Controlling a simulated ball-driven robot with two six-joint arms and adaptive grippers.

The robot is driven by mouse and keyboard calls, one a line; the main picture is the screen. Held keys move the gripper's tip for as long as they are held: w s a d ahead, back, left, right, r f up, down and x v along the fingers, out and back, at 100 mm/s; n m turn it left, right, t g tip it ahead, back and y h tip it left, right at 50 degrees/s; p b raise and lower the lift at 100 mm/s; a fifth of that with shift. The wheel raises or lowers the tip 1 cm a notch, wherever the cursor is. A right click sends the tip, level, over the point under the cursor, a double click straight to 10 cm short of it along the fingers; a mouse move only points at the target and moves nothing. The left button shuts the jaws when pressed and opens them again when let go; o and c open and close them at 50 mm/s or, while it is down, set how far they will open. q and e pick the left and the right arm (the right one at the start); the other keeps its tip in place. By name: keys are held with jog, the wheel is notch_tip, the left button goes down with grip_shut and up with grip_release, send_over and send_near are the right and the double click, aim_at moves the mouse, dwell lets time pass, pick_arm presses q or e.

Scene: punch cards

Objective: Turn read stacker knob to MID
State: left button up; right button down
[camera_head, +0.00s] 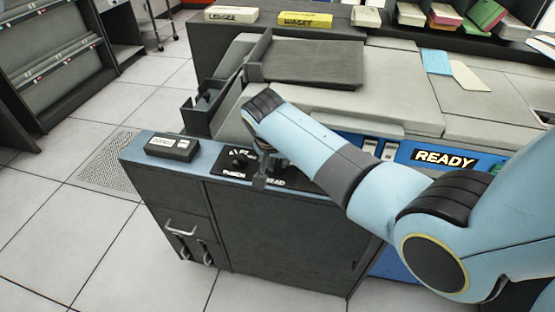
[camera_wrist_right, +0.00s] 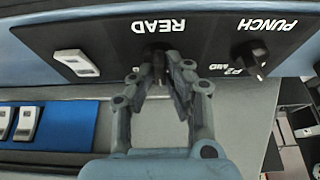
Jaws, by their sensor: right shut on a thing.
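The black panel (camera_head: 222,171) sits on the blue-topped ledge of the grey cabinet. My right gripper (camera_wrist_right: 160,75) is shut on the black read stacker knob (camera_wrist_right: 157,54), below the upside-down READ label (camera_wrist_right: 166,24) in the wrist view. The fingers cover most of the knob, so I cannot tell which position it points to. In the head view the right gripper (camera_head: 264,172) reaches down onto the panel and hides the knob. The punch knob (camera_wrist_right: 249,60) stands free to the right in the wrist view and beside the gripper in the head view (camera_head: 238,160). My left gripper is not in view.
A light rocker switch (camera_wrist_right: 76,63) is left of the read knob in the wrist view. A small counter box (camera_head: 172,146) sits at the ledge's left end. The READY sign (camera_head: 444,158) is right of my arm. Open floor lies at left.

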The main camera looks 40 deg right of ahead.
jog(key=shift+f, duration=0.1)
jog(key=shift+m+g, duration=0.4)
jog(key=shift+m, duration=0.7)
jog(key=shift+m+g+h, duration=0.3)
jog(key=shift+m+h, duration=0.1)
jog(key=shift+m, duration=0.4)
jog(key=m+g, duration=0.1)
jog(key=m, duration=0.1)
jog(key=m+b, duration=0.1)
jog(key=m, duration=0.1)
jog(key=shift+w+m+g, duration=0.15)
jog(key=shift+m+g, duration=0.25)
jog(key=c, duration=1.4)
grip_release()
jog(key=shift+o, duration=0.2)
jog(key=shift+w, duration=0.1)
